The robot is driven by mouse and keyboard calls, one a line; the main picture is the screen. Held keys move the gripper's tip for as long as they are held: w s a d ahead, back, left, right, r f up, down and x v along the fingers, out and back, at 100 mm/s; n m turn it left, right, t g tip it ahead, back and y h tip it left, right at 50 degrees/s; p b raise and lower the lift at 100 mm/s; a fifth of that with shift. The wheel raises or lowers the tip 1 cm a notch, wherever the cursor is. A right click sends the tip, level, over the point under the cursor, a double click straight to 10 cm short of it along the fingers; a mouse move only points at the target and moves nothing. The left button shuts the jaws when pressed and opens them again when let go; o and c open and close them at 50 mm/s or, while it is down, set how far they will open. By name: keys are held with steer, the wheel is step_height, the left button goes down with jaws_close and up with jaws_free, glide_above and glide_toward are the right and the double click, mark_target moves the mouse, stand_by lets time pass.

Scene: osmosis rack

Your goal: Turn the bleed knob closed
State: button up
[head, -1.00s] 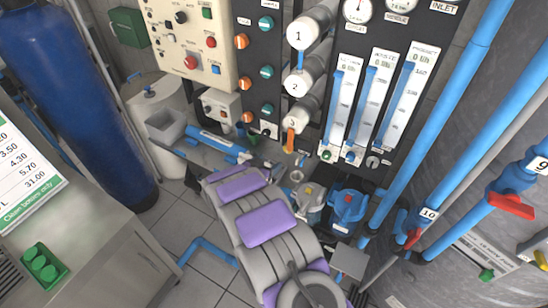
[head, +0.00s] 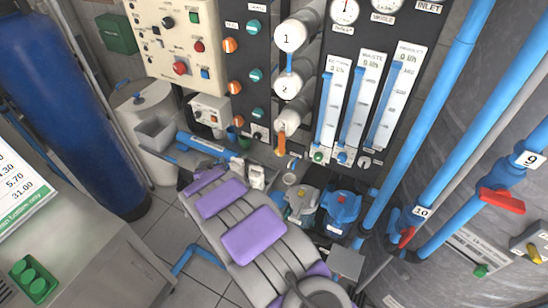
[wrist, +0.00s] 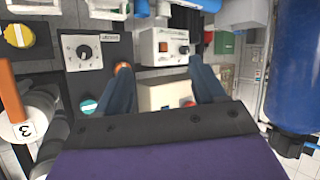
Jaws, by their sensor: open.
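No label reading "bleed" is legible, so I cannot tell which knob it is. The black panel in the head view carries orange knobs (head: 231,45) and teal knobs (head: 255,75) in two columns. Small green (head: 319,156), blue (head: 342,158) and black (head: 365,162) knobs sit below the flow tubes. In the wrist view my gripper (wrist: 163,75) is open and empty, its two dark fingers apart. A teal knob (wrist: 88,106) shows left of the left finger, with a black dial (wrist: 84,51) above it and a yellow knob (wrist: 18,35) farther left.
An orange lever (head: 281,144) hangs below the numbered white cylinders (head: 290,36). Blue pipes (head: 440,120) with red levers (head: 502,201) stand at right. A blue tank (head: 70,110) and a counter (head: 75,235) are at left. Tiled floor (head: 205,268) shows between.

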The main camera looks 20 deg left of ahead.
steer(key=s+a+f+n+g+y, duration=0.1)
steer(key=s+a+f+n+g, duration=0.3)
steer(key=s+n, duration=0.5)
steer(key=w+d+f+n+h+b, duration=0.1)
steer(key=d+f+n+h, duration=0.2)
steer(key=d+n, duration=0.35)
steer(key=w+d+f+n+h+b, duration=0.1)
steer(key=d+f+n+h, duration=0.25)
steer(key=d, duration=0.55)
steer(key=w+d+r+n+t+h, duration=0.1)
steer(key=w+d+r+n+t, duration=0.2)
steer(key=w+r, duration=0.25)
steer(key=w+d+r+n+t, duration=0.2)
steer(key=w+r+n+t, duration=0.15)
steer(key=w, duration=0.25)
steer(key=b+x, duration=0.4)
steer(key=x, duration=1.2)
steer(key=shift+w, duration=0.4)
